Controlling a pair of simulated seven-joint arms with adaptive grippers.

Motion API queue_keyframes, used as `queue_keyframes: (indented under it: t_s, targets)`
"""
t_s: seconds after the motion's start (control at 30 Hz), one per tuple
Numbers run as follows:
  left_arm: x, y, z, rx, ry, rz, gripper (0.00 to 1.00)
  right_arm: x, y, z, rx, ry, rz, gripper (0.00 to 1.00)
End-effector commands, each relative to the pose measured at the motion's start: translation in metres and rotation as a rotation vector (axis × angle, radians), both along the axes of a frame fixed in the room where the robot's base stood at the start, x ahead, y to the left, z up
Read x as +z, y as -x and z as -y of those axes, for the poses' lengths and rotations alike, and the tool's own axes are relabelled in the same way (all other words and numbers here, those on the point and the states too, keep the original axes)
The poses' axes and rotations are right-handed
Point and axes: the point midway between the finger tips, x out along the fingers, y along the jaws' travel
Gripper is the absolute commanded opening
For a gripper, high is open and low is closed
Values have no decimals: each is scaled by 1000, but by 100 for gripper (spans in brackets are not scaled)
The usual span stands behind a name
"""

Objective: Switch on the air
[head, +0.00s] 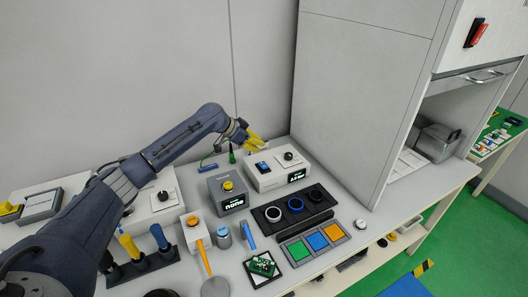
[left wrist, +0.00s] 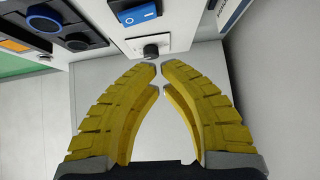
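A white box (head: 268,181) stands at the back of the table against the cabinet. It carries a blue rocker switch (head: 263,167), a black knob (head: 289,156) and a small dark display (head: 297,176) with light digits. My left gripper (head: 256,143), with yellow fingers, is above and behind this box. In the left wrist view the blue rocker switch (left wrist: 137,15) is at the top and the knob (left wrist: 151,51) lies just beyond the fingertips (left wrist: 160,68). The fingertips are almost together with nothing between them. My right gripper is not in view.
A grey box (head: 228,198) with a yellow button and a display stands left of the white box. The tall cabinet (head: 350,90) bounds the right.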

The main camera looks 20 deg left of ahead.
Motion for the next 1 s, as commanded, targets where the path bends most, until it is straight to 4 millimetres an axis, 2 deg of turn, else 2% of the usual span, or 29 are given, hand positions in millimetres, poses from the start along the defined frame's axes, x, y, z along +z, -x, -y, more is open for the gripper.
queue_keyframes:
  t_s: [0.2,0.4,1.0]
  targets:
    - [26,15,-20,-1,-1,2,0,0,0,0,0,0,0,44]
    - [39,24,-30,0,1,1,0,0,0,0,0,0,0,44]
    - [44,27,-34,-1,1,0,0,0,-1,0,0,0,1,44]
